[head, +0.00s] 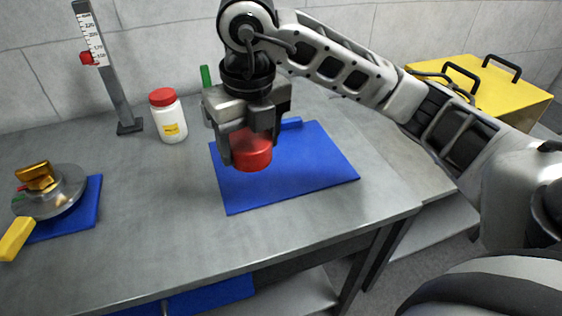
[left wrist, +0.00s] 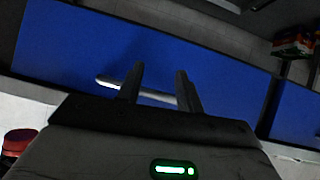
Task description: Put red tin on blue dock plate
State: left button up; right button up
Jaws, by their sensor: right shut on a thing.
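The red tin (head: 253,153) is a short red cylinder in the jaws of my right gripper (head: 250,146). Its lower part shows between the fingers and its top is hidden by them. The gripper points down with the tin over the left part of the blue dock plate (head: 305,170), a flat blue sheet on the grey bench. Whether the tin touches the plate is hard to tell. My left gripper (left wrist: 160,69) shows only in the left wrist view. Its two fingers are apart, in front of a blue surface with a pale bar on it.
A white jar with a red lid (head: 167,115) and a green upright item (head: 206,78) stand behind the plate. A gauge post (head: 104,75) stands further left. A metal hub (head: 50,190) sits on another blue mat. A yellow case (head: 500,90) is at right.

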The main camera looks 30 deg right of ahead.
jog(key=shift+w+d+f+m, duration=0.15)
jog(key=shift+w+d+m, duration=0.05)
jog(key=shift+d+m, duration=0.1)
jog(key=w+d+f, duration=0.3)
jog(key=w+d, duration=0.1)
jog(key=d, duration=0.2)
send_over(280, 161)
jog(key=f, duration=0.5)
jog(key=shift+s+a+f, duration=0.25)
jog(key=shift+s+a, duration=0.05)
jog(key=shift+s, duration=0.1)
jog(key=shift+w+d+f+p, duration=0.15)
jog(key=shift+f+p, duration=0.1)
jog(key=shift+f, duration=0.75)
jog(key=shift+w+d+f+p, duration=0.1)
jog(key=shift+d+f+p, duration=0.1)
jog(key=shift+f, duration=0.8)
jog(key=shift+f, duration=0.1)
jog(key=o, duration=1.2)
jog(key=shift+f, duration=0.1)
jog(key=r, duration=0.4)
jog(key=s+r, duration=0.1)
jog(key=r, duration=0.7)
jog(key=shift+s+a+r+b, duration=0.1)
jog(key=shift+s+r+b, duration=0.05)
jog(key=shift+s+b, duration=0.2)
